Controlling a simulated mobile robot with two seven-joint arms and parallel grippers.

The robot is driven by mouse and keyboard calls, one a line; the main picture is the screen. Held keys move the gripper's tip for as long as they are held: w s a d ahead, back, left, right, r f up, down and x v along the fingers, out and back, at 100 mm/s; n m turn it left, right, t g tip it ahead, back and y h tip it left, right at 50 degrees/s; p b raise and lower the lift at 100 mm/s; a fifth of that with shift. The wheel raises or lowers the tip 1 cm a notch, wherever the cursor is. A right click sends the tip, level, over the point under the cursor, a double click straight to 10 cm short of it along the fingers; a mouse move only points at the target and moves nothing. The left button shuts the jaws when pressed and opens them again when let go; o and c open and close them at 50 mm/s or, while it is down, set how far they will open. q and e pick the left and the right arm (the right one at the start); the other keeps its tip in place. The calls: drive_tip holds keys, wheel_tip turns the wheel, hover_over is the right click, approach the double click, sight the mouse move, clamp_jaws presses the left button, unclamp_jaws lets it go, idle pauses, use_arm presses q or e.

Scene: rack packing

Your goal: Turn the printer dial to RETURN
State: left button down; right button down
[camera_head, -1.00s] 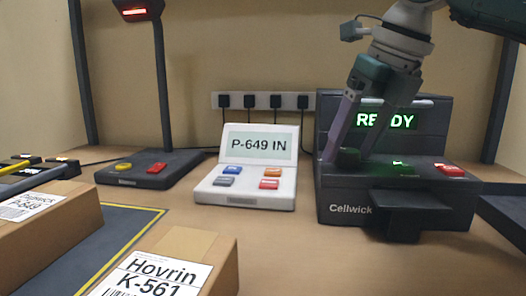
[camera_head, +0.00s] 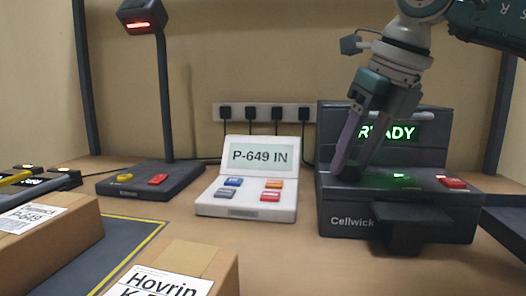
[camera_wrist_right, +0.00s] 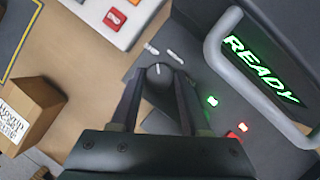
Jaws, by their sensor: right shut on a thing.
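The printer (camera_head: 345,222) is a dark grey box marked Cellwick, with a green READY display (camera_head: 400,132). Its small dark round dial (camera_wrist_right: 160,72) shows in the right wrist view with a white line on it. Two short white labels beyond the dial are too small to read. My right gripper (camera_head: 347,170) reaches down onto the left of the printer's top. Its fingers (camera_wrist_right: 160,84) are shut on the dial, one on each side. In the head view the fingertips mostly hide the dial. My left gripper is not in view.
A red button (camera_head: 452,182) and a green light (camera_head: 400,177) sit right of the dial. A handle bar (camera_wrist_right: 213,45) rises near the display. A white panel (camera_head: 246,205) reading P-649 IN stands left. Boxes (camera_head: 200,262) stand at front left.

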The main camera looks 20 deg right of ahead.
drive_tip(key=shift+m, duration=0.4)
drive_tip(key=m+h, duration=0.1)
drive_tip(key=m, duration=0.1)
drive_tip(key=shift+a+m+p, duration=0.15)
drive_tip(key=shift+m+p, duration=0.15)
drive_tip(key=shift+p, duration=0.05)
drive_tip(key=m+h, duration=0.1)
drive_tip(key=m, duration=0.1)
drive_tip(key=m+h, duration=0.1)
drive_tip(key=m, duration=0.2)
drive_tip(key=shift+a+g, duration=0.1)
drive_tip(key=shift+g, duration=0.3)
drive_tip(key=shift+m, duration=0.4)
drive_tip(key=shift+c, duration=1.9)
unclamp_jaws()
drive_tip(key=shift+r, duration=0.1)
